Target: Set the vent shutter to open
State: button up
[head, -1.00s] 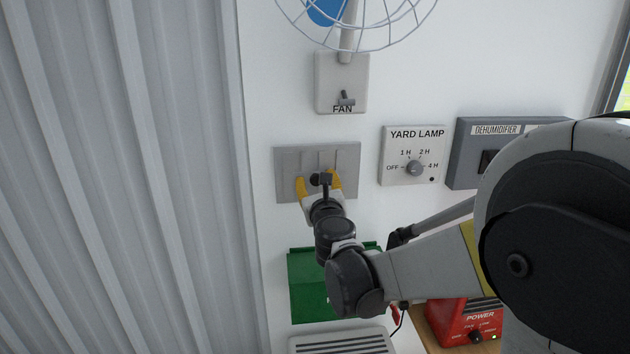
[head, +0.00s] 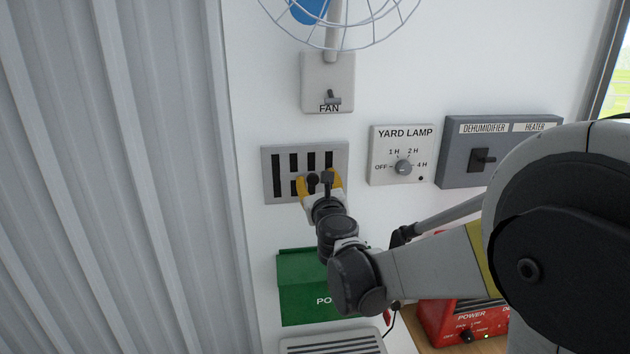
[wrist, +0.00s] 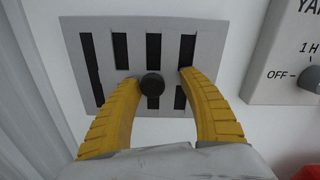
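The vent shutter (head: 268,150) is a grey wall plate with dark vertical slots showing in it. It also shows in the wrist view (wrist: 212,38), where the slots are black and uncovered. A round black knob (wrist: 152,85) stands out from its lower middle. My gripper (head: 320,182) is in front of the plate's lower half. Nothing is held between the fingers. The fingers hide part of the lower slots.
A fan switch (head: 328,85) with a wire fan above it is over the shutter. The yard lamp dial (head: 403,167) and a dehumidifier/heater box (head: 455,160) are to the right. A green box (head: 300,295) is below. A red power unit (head: 465,325) sits lower right.

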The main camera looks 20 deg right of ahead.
jog(key=shift+a, duration=0.3)
jog(key=s+a, duration=0.1)
jog(key=s, duration=1.1)
jog(key=s+d+f+m+g+h+b, duration=0.1)
jog(key=s+d+f+m+g+b, duration=0.1)
jog(key=s+f+m+b, duration=0.35)
jog(key=s+d+f+m+g+h+b, duration=0.1)
jog(key=s+d+f+m+g+b, duration=0.15)
jog(key=f+m+b, duration=0.55)
jog(key=s+d+f+m+g+b, duration=0.2)
jog(key=s+d+f+m+b, duration=0.1)
jog(key=f+m, duration=0.65)
jog(key=s+a+f+m+g+y+b, duration=0.2)
jog(key=s+a+f+m+b, duration=0.2)
jog(key=s+f+m+b, duration=0.1)
jog(key=s+a+f+m+g+y+b, duration=0.2)
jog(key=s+a+f+m+b, duration=0.2)
jog(key=s+f+m, duration=0.3)
notch_tip(320, 180, down, 5)
jog(key=shift+r+m+y+b, duration=0.15)
jog(key=shift+m+y+b, duration=0.25)
jog(key=shift+m, duration=0.6)
